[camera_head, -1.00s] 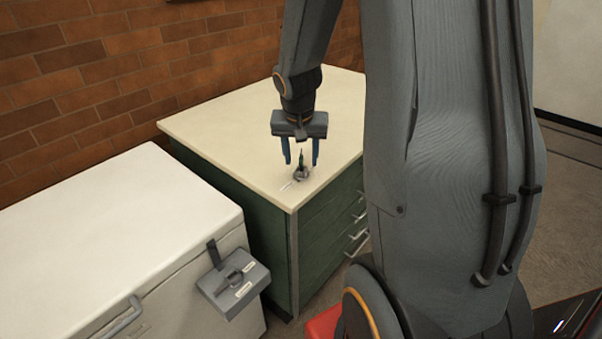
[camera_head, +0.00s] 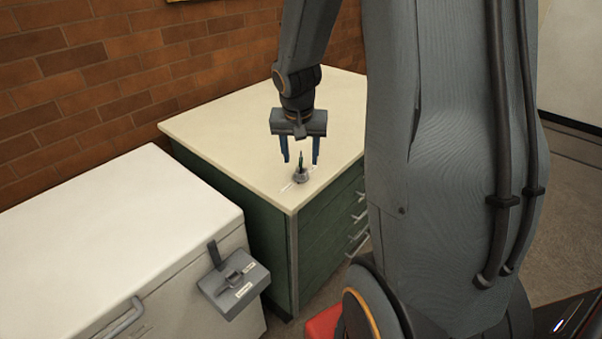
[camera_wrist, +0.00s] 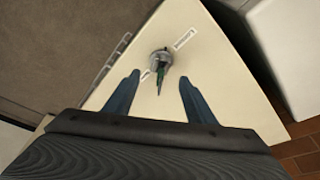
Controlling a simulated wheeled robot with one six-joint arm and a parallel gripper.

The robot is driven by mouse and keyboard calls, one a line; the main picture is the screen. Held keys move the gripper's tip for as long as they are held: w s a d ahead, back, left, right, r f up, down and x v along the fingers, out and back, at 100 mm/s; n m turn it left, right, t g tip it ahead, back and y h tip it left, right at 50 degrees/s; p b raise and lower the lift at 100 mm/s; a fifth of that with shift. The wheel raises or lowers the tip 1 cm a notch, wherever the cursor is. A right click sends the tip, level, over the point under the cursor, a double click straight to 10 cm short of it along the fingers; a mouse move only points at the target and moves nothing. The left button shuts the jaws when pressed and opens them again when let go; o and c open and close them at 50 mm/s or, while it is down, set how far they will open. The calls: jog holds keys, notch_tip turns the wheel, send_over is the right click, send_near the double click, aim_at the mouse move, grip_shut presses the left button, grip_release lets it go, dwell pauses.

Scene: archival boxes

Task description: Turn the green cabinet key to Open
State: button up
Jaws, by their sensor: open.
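The green key (camera_head: 301,158) stands upright in a round grey lock (camera_head: 300,176) on the cream top of the green cabinet (camera_head: 262,190), near its front corner. In the wrist view the key (camera_wrist: 160,86) points toward my gripper from the lock (camera_wrist: 160,60). Small white labels lie on either side of the lock, one of them clear in the wrist view (camera_wrist: 185,40); their words are too small to read. My gripper (camera_head: 300,162) is open and points down, its blue fingers apart on either side of the key. In the wrist view the fingers (camera_wrist: 158,88) do not touch the key.
A white chest (camera_head: 110,240) stands left of the cabinet, with a grey latch box (camera_head: 236,283) and handle on its front. Drawer handles (camera_head: 358,215) stick out on the cabinet's right side. A brick wall (camera_head: 120,80) runs behind. The rest of the cabinet top is clear.

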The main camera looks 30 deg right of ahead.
jog(key=p+v, duration=0.4)
jog(key=v, duration=0.3)
jog(key=shift+r+p, duration=0.2)
jog(key=shift+p, duration=0.15)
dwell(0.4)
